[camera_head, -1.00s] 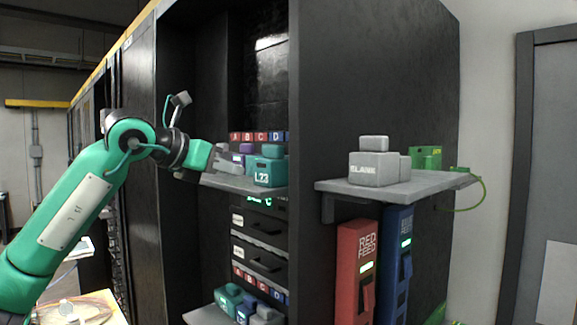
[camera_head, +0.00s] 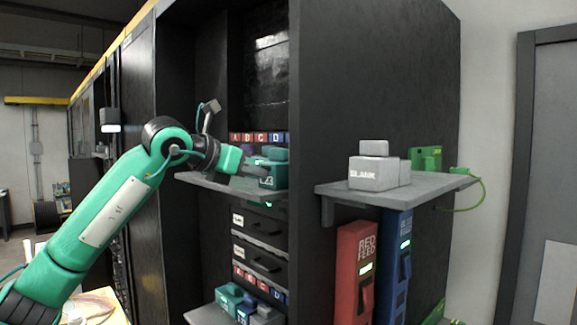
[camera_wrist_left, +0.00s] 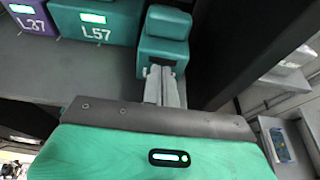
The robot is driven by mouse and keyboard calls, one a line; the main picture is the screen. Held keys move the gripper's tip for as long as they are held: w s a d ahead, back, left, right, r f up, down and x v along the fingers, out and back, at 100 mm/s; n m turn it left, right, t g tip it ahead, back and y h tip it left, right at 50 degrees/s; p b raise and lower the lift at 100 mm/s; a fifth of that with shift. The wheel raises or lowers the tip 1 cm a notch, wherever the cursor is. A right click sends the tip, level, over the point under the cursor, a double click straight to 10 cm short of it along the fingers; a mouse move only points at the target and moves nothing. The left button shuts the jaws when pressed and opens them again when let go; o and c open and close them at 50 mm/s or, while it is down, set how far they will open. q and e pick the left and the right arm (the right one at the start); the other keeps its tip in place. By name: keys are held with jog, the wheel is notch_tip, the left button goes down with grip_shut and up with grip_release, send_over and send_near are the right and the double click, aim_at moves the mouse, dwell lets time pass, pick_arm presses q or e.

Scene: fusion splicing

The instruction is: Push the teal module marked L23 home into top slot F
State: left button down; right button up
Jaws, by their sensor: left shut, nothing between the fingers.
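The teal module marked L23 (camera_head: 279,172) sits on the upper shelf (camera_head: 215,183) of the black rack, its label partly covered by my fingers. My left gripper (camera_head: 264,169) is shut and empty, with its fingertips at the module's front face. In the left wrist view a teal module (camera_wrist_left: 165,38) stands right at the tips of my closed fingers (camera_wrist_left: 164,74). They touch or nearly touch it; its label is not visible there. Letters A to D show on the slot strip (camera_head: 255,138); slot F is hidden behind the rack's side panel. My right gripper is out of view.
A grey BLANK block (camera_head: 373,172) sits on the side shelf (camera_head: 335,186). The lower shelf (camera_head: 205,315) holds several modules.

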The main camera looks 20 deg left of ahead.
aim_at(266, 166)
pick_arm(q)
jog(key=shift+w+d+p, duration=0.25)
jog(key=shift+w+d, duration=0.1)
jog(key=shift+w, duration=0.45)
jog(key=shift+w+d+p, duration=0.25)
jog(key=shift+w+d, duration=0.05)
jog(key=shift+w, duration=0.45)
jog(key=shift+w+d+p, duration=0.25)
jog(key=shift+w+d, duration=0.05)
jog(key=shift+w, duration=0.4)
jog(key=shift+w+d+p, duration=0.25)
jog(key=shift+w+d, duration=0.05)
jog(key=shift+w, duration=0.35)
jog(key=shift+s+a+f, duration=0.15)
jog(key=shift+s, duration=0.1)
jog(key=s+b, duration=0.1)
jog(key=s+a+b, duration=0.1)
jog(key=s, duration=0.1)
jog(key=s+a+b, duration=0.1)
jog(key=shift+s, duration=0.35)
jog(key=shift+s+a+b, duration=0.2)
jog(key=shift+s+a, duration=0.05)
jog(key=shift+s, duration=0.35)
jog(key=shift+s+a+b, duration=0.15)
jog(key=shift+s+a, duration=0.1)
jog(key=shift+s, duration=0.35)
